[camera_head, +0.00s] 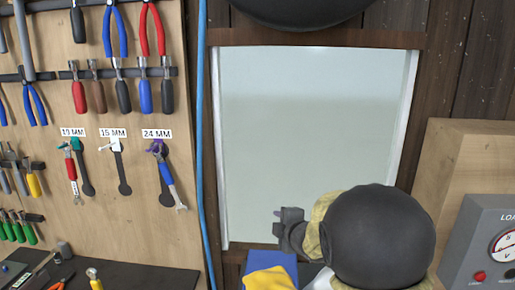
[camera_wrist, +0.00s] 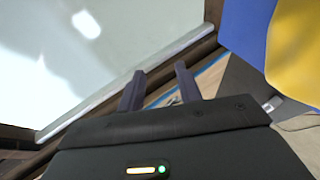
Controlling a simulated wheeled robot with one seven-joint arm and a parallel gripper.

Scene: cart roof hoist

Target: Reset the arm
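My gripper (camera_head: 278,221) is in front of the lower part of the pale window panel in the head view, to the left of my arm's large dark rounded joint. In the wrist view the two dark fingers of my gripper (camera_wrist: 160,77) stand apart with a clear gap between them. Nothing is held between them. My arm is folded low at the bottom centre of the head view, and the dark joint hides part of what lies behind it.
A pegboard (camera_head: 110,205) with hanging tools, wrenches and size labels is at left, above a dark bench (camera_head: 150,280). A blue hose (camera_head: 203,150) runs down beside the window panel (camera_head: 310,130). A wooden box (camera_head: 470,160) and a grey gauge box (camera_head: 480,235) are at right.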

